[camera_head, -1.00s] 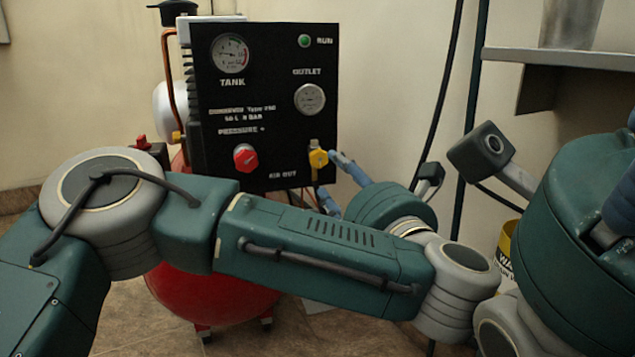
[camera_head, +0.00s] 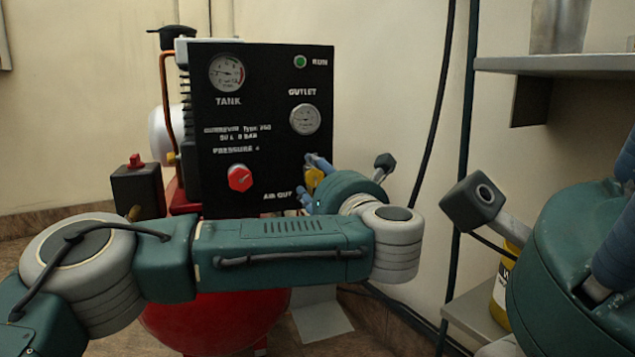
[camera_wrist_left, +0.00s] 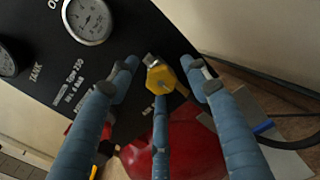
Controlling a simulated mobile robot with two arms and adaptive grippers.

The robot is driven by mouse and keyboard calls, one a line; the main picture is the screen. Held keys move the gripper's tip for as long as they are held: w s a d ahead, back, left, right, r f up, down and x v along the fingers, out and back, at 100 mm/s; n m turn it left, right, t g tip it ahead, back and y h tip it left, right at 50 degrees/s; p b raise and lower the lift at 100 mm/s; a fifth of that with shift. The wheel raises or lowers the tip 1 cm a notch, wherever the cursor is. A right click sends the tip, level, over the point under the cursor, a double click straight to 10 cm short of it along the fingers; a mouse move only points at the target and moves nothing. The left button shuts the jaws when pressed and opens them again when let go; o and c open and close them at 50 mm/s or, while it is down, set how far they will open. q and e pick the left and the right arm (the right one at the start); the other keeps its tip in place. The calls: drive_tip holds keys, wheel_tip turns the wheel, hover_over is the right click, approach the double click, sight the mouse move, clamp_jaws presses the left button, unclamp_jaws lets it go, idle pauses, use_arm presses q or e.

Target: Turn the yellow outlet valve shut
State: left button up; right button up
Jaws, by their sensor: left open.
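The yellow outlet valve (camera_head: 313,177) sits low on the right side of the black panel (camera_head: 220,120), partly hidden by my left gripper (camera_head: 311,180). In the left wrist view the yellow handle (camera_wrist_left: 160,78) lies between the spread blue fingers of my left gripper (camera_wrist_left: 163,80). The gripper is open, with a finger on either side of the handle and a third below it. I cannot tell whether any finger touches it. Blue fingers of my right gripper (camera_head: 614,245) show at the right edge; their tips are cut off or hidden.
A red knob (camera_head: 240,178) is on the panel left of the valve. The tank gauge (camera_head: 227,73) and outlet gauge (camera_head: 305,119) are above. The red tank (camera_head: 205,325) stands below. A dark cable (camera_head: 437,110) hangs by the wall, and a shelf (camera_head: 550,64) is at right.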

use_arm(q)
drive_tip(key=shift+c, duration=0.5)
drive_tip(key=c, duration=1)
drive_tip(key=shift+c, duration=0.2)
